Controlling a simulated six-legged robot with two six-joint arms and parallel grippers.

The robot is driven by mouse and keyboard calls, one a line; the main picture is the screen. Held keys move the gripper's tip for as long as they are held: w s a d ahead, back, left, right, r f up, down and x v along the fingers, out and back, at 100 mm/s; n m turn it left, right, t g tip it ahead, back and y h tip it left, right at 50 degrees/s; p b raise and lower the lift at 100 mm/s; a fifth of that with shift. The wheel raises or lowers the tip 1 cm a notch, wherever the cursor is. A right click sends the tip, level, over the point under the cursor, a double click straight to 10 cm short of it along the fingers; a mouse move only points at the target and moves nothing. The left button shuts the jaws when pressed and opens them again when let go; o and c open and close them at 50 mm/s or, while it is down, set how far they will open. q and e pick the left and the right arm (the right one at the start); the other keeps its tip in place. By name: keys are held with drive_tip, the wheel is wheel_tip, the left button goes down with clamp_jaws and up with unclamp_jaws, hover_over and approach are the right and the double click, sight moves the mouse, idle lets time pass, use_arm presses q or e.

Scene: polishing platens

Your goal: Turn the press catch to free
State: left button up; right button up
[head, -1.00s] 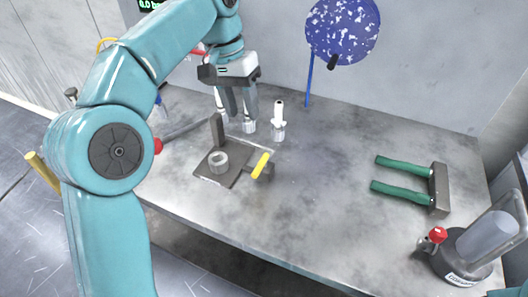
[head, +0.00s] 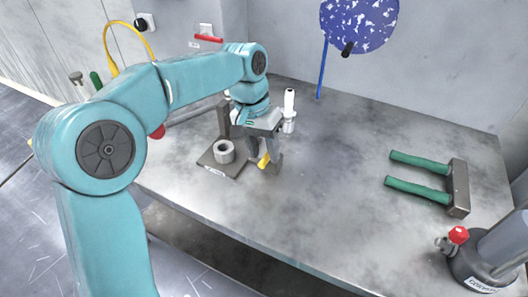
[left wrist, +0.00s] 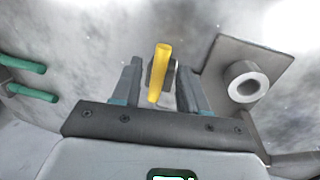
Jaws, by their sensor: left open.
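The press (head: 216,171) is a small dark plate with an upright block and a grey ring (head: 224,151) on it. Its yellow catch lever (head: 264,160) sticks out at the plate's right side. My left gripper (head: 265,163) is down at the lever, with its fingers open. In the left wrist view, the yellow lever (left wrist: 160,72) lies between the two fingers, with gaps on both sides. The dark block under the lever (left wrist: 160,75) shows behind it. The gripper hides part of the lever and the block in the head view. My right gripper is not in view.
A rack with green handles (head: 420,176) lies at the right, and a grey canister with a red knob (head: 485,262) stands at the front right. A blue speckled disc (head: 360,22) is at the wall. The bench middle is clear.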

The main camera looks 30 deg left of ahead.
use_arm(q)
drive_tip(key=shift+s+d+f, duration=0.1)
drive_tip(key=shift+f, duration=0.15)
clamp_jaws()
